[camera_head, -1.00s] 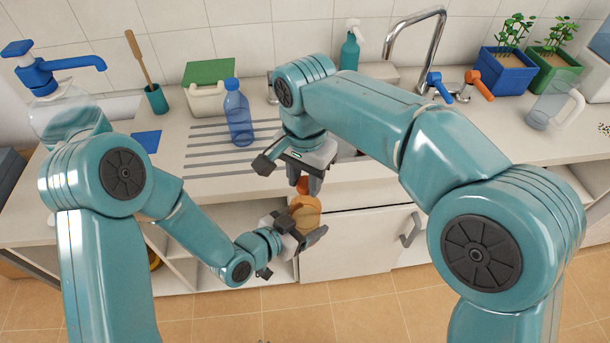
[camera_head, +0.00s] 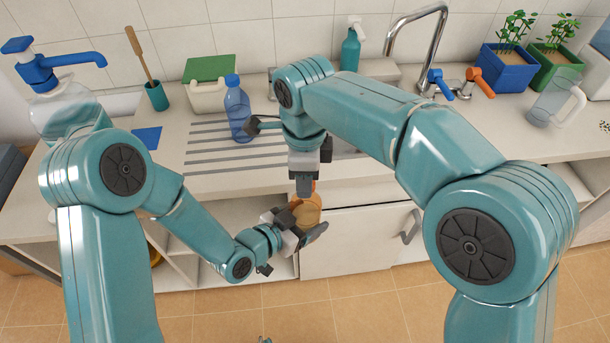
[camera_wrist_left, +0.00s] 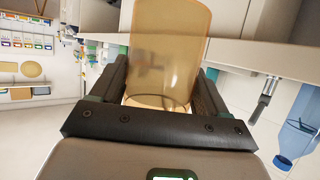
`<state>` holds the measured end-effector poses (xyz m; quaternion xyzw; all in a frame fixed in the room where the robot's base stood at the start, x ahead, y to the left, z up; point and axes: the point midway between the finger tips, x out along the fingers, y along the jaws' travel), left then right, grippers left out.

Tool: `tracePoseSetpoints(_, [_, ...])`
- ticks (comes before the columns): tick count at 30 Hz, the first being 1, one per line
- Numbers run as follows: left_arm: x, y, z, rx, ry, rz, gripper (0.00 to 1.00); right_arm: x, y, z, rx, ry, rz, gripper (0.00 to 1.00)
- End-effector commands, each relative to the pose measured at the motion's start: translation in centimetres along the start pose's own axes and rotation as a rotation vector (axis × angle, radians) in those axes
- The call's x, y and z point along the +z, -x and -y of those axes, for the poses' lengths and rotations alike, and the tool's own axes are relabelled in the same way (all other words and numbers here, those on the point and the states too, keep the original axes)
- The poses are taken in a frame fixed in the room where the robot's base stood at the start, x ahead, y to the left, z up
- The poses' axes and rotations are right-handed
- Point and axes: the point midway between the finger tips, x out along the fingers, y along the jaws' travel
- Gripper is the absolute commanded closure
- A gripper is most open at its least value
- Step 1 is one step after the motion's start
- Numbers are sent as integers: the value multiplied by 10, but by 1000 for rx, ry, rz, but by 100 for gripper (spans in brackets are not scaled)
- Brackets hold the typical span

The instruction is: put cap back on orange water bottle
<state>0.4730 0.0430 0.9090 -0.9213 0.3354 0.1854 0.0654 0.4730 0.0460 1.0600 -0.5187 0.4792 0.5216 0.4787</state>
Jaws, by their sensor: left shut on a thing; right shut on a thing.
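The orange water bottle (camera_head: 308,213) is held in front of the counter by my left gripper (camera_head: 307,231), which is shut around its body. In the left wrist view the translucent orange bottle (camera_wrist_left: 165,50) fills the space between the two dark fingers. My right gripper (camera_head: 304,187) points down right above the bottle, its fingertips at the bottle's top. It is shut on the orange cap (camera_head: 313,187), which is mostly hidden behind the fingers. I cannot tell whether the cap is seated on the bottle.
A blue bottle (camera_head: 238,110) stands on the ribbed drainboard of the counter (camera_head: 205,188). A clear pitcher (camera_head: 550,101) stands at the right.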

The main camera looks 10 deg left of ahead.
Motion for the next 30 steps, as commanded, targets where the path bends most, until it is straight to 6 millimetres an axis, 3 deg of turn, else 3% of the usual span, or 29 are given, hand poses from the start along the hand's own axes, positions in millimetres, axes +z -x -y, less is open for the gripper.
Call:
tracePoseSetpoints(3, [0, 0, 0, 1, -1, -1, 100, 0, 0, 1, -1, -291, 1, 91])
tracePoseSetpoints(9, [0, 0, 0, 1, -2, -1, 100, 0, 0, 2, -2, -610, 2, 91])
tracePoseSetpoints(20, [0, 0, -1, 2, -2, 0, 100, 0, 0, 2, -2, -667, 2, 91])
tracePoseSetpoints(21, [0, 0, -1, 2, -2, 0, 100, 0, 0, 2, -2, -666, 2, 54])
tracePoseSetpoints(23, [0, 0, 0, 2, -2, 0, 100, 0, 0, 2, -2, -666, 2, 38])
tracePoseSetpoints(30, [0, 0, 0, 1, -2, -1, 100, 0, 0, 2, -2, -665, 1, 38])
